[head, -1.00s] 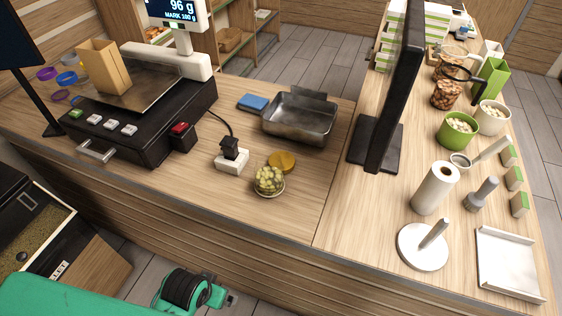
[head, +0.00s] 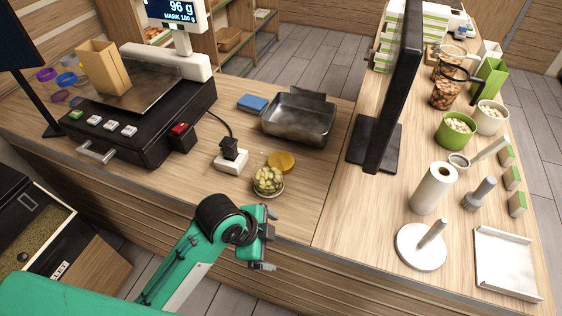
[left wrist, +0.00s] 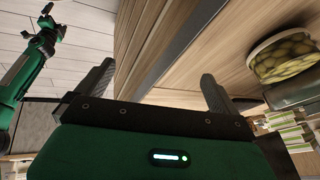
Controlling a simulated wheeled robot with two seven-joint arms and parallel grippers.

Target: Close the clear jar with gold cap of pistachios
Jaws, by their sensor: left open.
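The clear jar of pistachios (head: 268,181) stands on the wooden counter near its front edge, filled with green nuts and with no cap on top. The gold cap (head: 281,161) lies on the counter just behind the jar. In the left wrist view the jar (left wrist: 283,57) shows at the upper right, apart from the fingers; I cannot make out the cap there. My left gripper (head: 268,240) is just in front of the counter's edge, short of the jar. Its two fingers (left wrist: 158,88) are spread with nothing between them. My right gripper is not in the head view.
A metal tray (head: 301,117) and a blue block (head: 252,102) lie behind the jar. A white socket block (head: 231,162) and the scale (head: 139,122) stand to its left. A black monitor (head: 393,95) and paper roll (head: 434,188) stand right. The counter right of the jar is clear.

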